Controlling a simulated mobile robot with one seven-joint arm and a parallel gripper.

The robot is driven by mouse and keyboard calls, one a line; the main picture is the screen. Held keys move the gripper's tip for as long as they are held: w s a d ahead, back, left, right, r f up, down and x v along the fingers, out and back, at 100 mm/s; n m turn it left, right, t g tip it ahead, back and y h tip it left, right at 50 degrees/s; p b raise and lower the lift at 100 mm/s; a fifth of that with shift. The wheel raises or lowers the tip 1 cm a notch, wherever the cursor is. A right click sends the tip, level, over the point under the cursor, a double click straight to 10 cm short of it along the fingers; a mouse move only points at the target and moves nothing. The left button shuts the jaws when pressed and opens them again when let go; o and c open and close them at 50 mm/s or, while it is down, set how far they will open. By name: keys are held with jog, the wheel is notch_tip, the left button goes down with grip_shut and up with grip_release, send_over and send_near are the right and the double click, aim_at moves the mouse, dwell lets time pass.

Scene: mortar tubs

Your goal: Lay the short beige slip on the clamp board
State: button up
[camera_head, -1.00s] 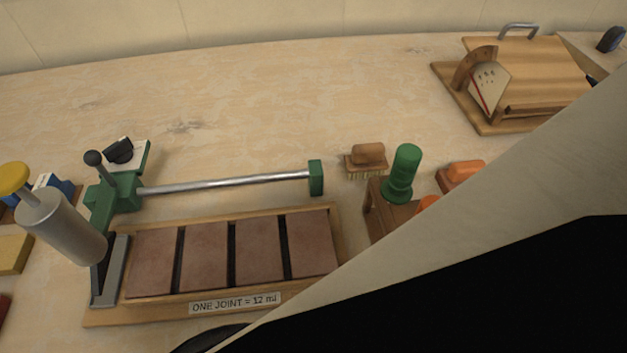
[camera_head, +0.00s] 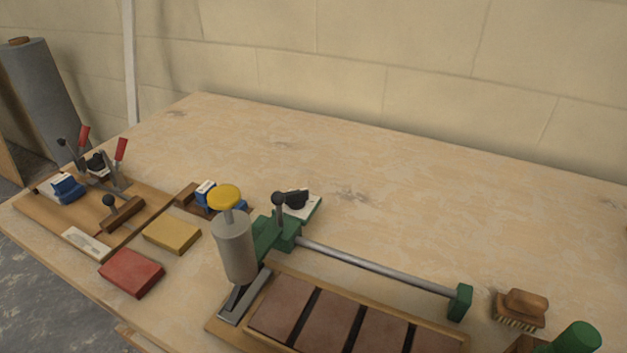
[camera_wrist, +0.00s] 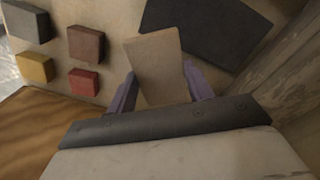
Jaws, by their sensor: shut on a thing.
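The wrist view shows my gripper (camera_wrist: 160,92) with its two purple fingers on either side of a beige slip (camera_wrist: 156,60). The gripper is shut on this slip, which sticks out beyond the fingertips. How high it is held I cannot tell. In the head view the clamp board (camera_head: 58,212) is a wooden board at the left end of the bench, with red-handled clamps, blue-and-white parts and a dark-knobbed wooden bar on it. My gripper is outside the head view.
In the head view a yellow block (camera_head: 171,235) and a red block (camera_head: 132,272) lie right of the clamp board. A grey cylinder (camera_head: 234,248) stands by the tile frame (camera_head: 225,325). The wrist view shows several coloured blocks and a dark slab (camera_wrist: 212,25). The bench's back middle is clear.

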jog(key=w+a+n, duration=0.2)
jog(key=a+n, duration=0.6)
jog(key=a, duration=0.2)
jog(key=w+a+n, duration=0.2)
jog(key=a+n, duration=0.5)
jog(key=a, duration=0.3)
jog(key=shift+w+a+f+n+p, duration=0.2)
jog(key=shift+w+f+n+p, duration=0.05)
jog(key=shift+f+n+p, duration=0.2)
